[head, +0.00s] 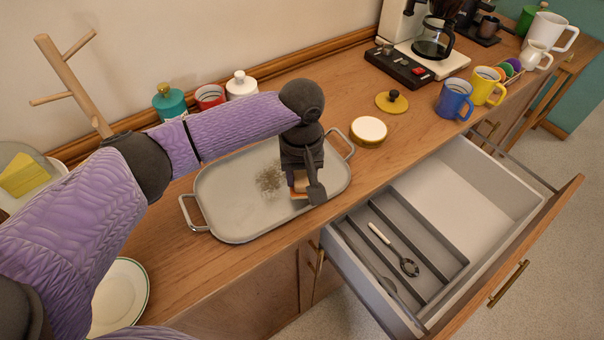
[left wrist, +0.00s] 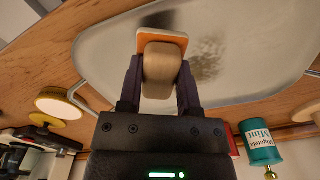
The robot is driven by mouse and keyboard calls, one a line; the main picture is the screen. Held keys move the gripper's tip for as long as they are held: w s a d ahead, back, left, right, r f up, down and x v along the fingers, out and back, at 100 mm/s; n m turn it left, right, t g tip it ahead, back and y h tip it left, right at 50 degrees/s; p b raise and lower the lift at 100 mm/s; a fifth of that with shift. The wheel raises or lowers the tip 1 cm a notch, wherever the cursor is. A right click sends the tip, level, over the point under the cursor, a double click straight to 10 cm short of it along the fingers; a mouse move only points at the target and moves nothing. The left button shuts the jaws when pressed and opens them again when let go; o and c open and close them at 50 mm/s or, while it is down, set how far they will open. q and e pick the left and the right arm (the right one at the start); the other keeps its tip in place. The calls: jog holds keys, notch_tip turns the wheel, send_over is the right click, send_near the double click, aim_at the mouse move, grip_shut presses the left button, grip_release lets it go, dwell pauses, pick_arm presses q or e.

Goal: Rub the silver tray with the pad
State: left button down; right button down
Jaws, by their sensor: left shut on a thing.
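The silver tray (head: 237,213) lies on the wooden counter, with a handle at each end. A dark brownish smudge (head: 270,181) marks its middle; the smudge also shows in the left wrist view (left wrist: 207,57). My left gripper (head: 305,188) is over the right part of the tray. It is shut on the pad (left wrist: 160,62), which has a beige grip and an orange and white base. In the head view the pad (head: 298,192) is partly hidden by the gripper. I cannot tell whether the pad touches the tray. My right gripper is not in view.
A round cream-topped tin (head: 368,131) stands beside the tray. Canisters (head: 170,102) stand behind it. Mugs (head: 454,99) and a coffee maker (head: 433,40) are farther right.

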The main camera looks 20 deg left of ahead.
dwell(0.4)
pick_arm(q)
jog(key=shift+f, duration=1)
